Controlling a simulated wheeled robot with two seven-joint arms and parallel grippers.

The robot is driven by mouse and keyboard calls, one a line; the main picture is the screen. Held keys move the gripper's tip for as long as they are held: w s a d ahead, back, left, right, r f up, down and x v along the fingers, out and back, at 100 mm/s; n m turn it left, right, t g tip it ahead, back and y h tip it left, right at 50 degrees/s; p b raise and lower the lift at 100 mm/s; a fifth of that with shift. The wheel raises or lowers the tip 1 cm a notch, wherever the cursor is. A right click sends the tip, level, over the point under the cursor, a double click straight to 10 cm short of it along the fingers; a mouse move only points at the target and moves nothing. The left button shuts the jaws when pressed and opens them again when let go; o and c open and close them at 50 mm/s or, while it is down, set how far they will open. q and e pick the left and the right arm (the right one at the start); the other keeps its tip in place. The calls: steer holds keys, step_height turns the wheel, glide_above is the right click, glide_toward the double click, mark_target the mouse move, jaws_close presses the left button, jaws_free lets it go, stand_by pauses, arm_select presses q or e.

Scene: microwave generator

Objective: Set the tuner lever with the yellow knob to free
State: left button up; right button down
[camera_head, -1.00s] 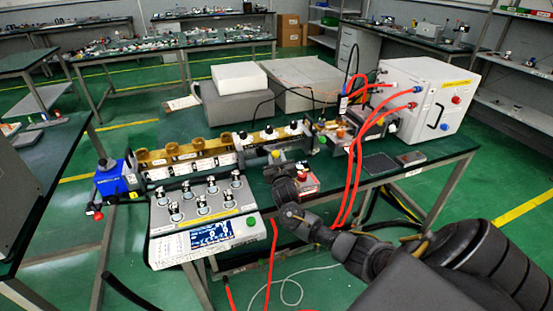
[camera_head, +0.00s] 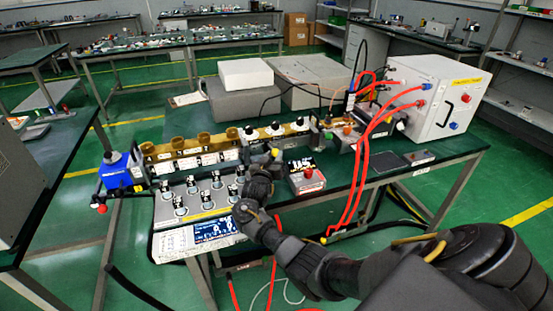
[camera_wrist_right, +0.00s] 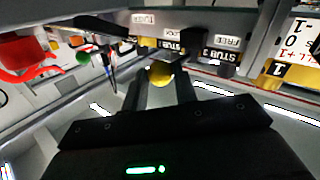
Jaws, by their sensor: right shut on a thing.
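The yellow knob (camera_wrist_right: 160,73) of the tuner lever sits between the two fingers of my right gripper (camera_wrist_right: 160,88) in the right wrist view. The fingers are shut on it. Small white plates with the words STUB and FREE (camera_wrist_right: 228,38) lie just beyond the knob; another plate is upside down and hard to read. In the head view my right gripper (camera_head: 266,163) is at the front of the tuner row, and it largely hides the lever and knob there. I cannot tell the lever's exact setting. My left gripper is not in view.
A control panel with several knobs and a screen (camera_head: 218,229) stands left of my gripper. A red-topped box (camera_head: 307,180) is close on its right. Red hoses (camera_head: 362,170) run from the white cabinet (camera_head: 432,95). A blue unit (camera_head: 119,172) is at the left end.

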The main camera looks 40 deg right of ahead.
steer(key=c, duration=1.1)
jaws_free()
steer(key=shift+r, duration=0.55)
steer(key=s+a+r, duration=0.8)
steer(key=s+r, duration=0.3)
steer(key=r, duration=0.1)
steer(key=shift+s, duration=0.25)
